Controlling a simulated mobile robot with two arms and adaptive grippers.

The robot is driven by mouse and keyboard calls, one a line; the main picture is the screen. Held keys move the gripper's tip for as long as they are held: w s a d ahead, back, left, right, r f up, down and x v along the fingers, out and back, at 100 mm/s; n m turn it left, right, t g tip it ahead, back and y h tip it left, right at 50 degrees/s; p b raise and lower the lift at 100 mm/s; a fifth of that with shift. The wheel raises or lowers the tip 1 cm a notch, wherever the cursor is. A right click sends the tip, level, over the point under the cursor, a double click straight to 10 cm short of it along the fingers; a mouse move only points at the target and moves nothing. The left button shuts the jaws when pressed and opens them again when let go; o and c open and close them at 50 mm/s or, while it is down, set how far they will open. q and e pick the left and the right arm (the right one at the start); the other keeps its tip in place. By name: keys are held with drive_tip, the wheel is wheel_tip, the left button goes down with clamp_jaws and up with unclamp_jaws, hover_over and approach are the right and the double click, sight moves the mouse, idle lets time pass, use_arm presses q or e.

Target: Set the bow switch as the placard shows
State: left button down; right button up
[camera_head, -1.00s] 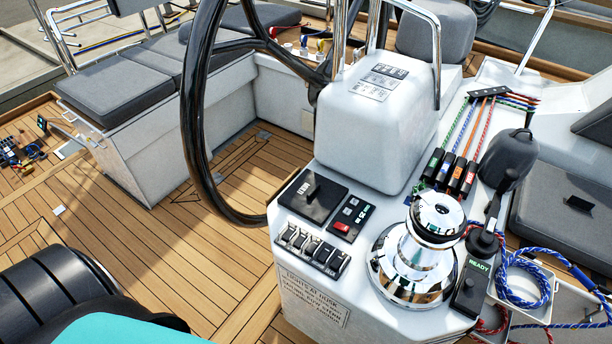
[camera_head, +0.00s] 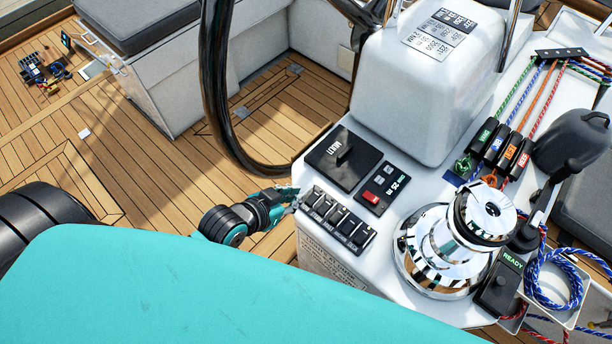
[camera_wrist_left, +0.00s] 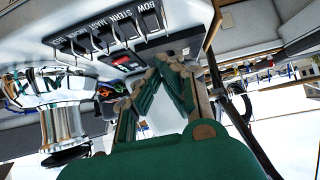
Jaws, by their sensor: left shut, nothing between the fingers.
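The bow switch (camera_head: 313,197) is at the row's left end; in the left wrist view the label BOW stands by the end switch (camera_wrist_left: 153,18). I cannot tell its setting. The placard (camera_head: 328,264) is on the console's front face, seen steeply and too small to read. My left gripper (camera_head: 296,196) is shut and empty, just left of the bow switch; its fingertips (camera_wrist_left: 172,66) meet below the panel in the left wrist view. My right gripper is out of view.
A chrome winch (camera_head: 450,240) stands right. The black steering wheel (camera_head: 216,95) rises behind left. Open deck lies left.

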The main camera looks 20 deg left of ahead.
use_arm(q)
wheel_tip(320, 180, up, 2)
hover_over(316, 195)
wheel_tip(316, 195, down, 6)
drive_tip(key=shift+s+a+r+p, duration=0.15)
drive_tip(key=shift+p, duration=0.2)
wheel_tip(316, 195, down, 3)
drive_tip(key=shift+r, duration=0.15)
drive_tip(key=shift+f, duration=0.7)
